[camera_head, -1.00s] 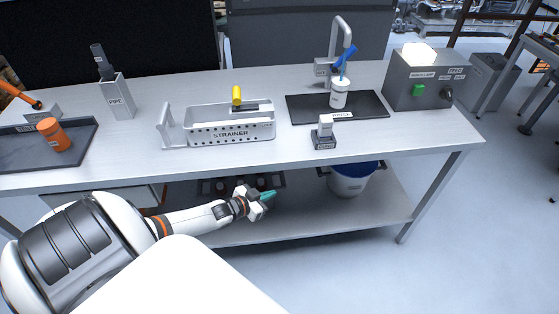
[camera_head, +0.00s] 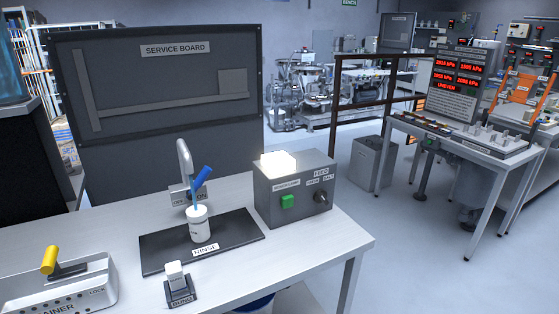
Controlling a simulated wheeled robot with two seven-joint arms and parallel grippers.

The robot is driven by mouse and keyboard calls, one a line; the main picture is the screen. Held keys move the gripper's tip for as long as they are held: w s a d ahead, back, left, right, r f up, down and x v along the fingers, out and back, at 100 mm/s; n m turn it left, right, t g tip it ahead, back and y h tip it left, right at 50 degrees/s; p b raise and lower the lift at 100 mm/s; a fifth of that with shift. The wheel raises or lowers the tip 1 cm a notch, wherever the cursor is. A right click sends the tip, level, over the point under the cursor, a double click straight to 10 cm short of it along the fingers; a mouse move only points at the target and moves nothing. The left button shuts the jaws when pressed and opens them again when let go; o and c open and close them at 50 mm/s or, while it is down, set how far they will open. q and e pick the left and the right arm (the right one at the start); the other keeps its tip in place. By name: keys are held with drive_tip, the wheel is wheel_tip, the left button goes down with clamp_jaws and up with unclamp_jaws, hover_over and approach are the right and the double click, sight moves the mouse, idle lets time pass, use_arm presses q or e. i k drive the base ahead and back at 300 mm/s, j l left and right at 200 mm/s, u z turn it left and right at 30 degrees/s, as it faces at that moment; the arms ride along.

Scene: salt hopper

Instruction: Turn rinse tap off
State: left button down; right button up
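The rinse tap (camera_head: 182,152) is a grey curved spout at the back of the bench. Its blue handle (camera_head: 203,178) is tilted up to the right, toward the ON side of a small plate marked OFF and ON. A thin light-blue line, which looks like water, runs down below the spout into a white labelled bottle (camera_head: 199,230). The bottle stands upright on the black RINSE mat (camera_head: 158,256). Neither of my grippers shows in the head view.
A grey lamp box (camera_head: 262,207) with a green button (camera_head: 288,201) and a knob stands right of the mat. A small BUNG block (camera_head: 180,293) is in front. The strainer (camera_head: 103,283) with a yellow handle is at lower left. A service board (camera_head: 160,105) stands behind.

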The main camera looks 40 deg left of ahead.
sight(205, 172)
drive_tip(key=i+l+z, duration=0.35)
drive_tip(key=i, duration=0.75)
drive_tip(key=i+j+z, duration=0.15)
drive_tip(key=i+z, duration=0.25)
drive_tip(key=i, duration=0.65)
drive_tip(key=i+j+u, duration=0.2)
drive_tip(key=i+u, duration=0.6)
drive_tip(key=u, duration=0.15)
drive_tip(key=i+l+u, duration=0.1)
drive_tip(key=i+u, duration=0.35)
drive_tip(key=i+l+u, duration=0.25)
drive_tip(key=u, duration=0.25)
drive_tip(key=i+j+u, duration=0.1)
drive_tip(key=i+u, duration=0.2)
drive_tip(key=u, duration=0.2)
drive_tip(key=i+u, duration=0.25)
drive_tip(key=u, duration=0.25)
drive_tip(key=i+l+u, duration=0.1)
drive_tip(key=i+u, duration=0.2)
drive_tip(key=u, duration=0.2)
drive_tip(key=i+l+u, duration=0.2)
drive_tip(key=u, duration=0.3)
drive_tip(key=i+l+u, duration=0.25)
drive_tip(key=u, duration=0.25)
